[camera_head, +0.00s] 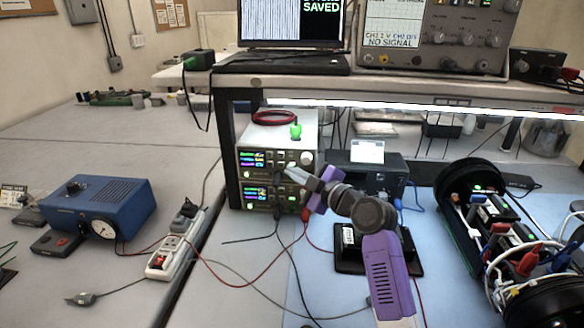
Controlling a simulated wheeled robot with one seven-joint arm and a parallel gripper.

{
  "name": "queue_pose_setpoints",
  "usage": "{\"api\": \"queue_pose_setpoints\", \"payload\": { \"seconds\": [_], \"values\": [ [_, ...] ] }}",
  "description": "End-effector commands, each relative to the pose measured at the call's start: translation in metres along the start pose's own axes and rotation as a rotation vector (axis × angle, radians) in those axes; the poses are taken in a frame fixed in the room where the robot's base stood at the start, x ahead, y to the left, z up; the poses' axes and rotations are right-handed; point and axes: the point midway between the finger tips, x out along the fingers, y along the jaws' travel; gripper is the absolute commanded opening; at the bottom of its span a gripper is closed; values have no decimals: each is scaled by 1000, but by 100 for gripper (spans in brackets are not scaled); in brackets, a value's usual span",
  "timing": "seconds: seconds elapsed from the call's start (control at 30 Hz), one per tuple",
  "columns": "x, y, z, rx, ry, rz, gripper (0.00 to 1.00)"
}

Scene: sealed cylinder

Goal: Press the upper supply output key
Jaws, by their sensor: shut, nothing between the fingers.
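Two stacked bench power supplies stand under the shelf at the middle of the head view. The upper supply (252,160) has a lit display and small keys and knobs on its front. The lower supply (250,194) sits directly below it, also lit. My gripper (290,169) is shut and empty, with its tip in front of the right part of the upper supply's face. I cannot tell whether the tip touches the panel. The output key is too small to make out, and my gripper and wrist hide part of the lower right of the stack.
Dark leads hang in front of the supplies, and a red lead (262,268) crosses the bench. A dark box (372,172) stands right of the stack. An open cylinder assembly (490,215) fills the right side. A blue meter box (105,205) and a power strip (172,252) lie left.

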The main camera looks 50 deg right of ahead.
Motion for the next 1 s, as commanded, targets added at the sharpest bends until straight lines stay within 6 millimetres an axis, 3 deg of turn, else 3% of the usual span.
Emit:
{"api": "queue_pose_setpoints", "payload": {
  "seconds": [1.0],
  "values": [
    [5,4,4,0,-1,1,0]
  ]
}}
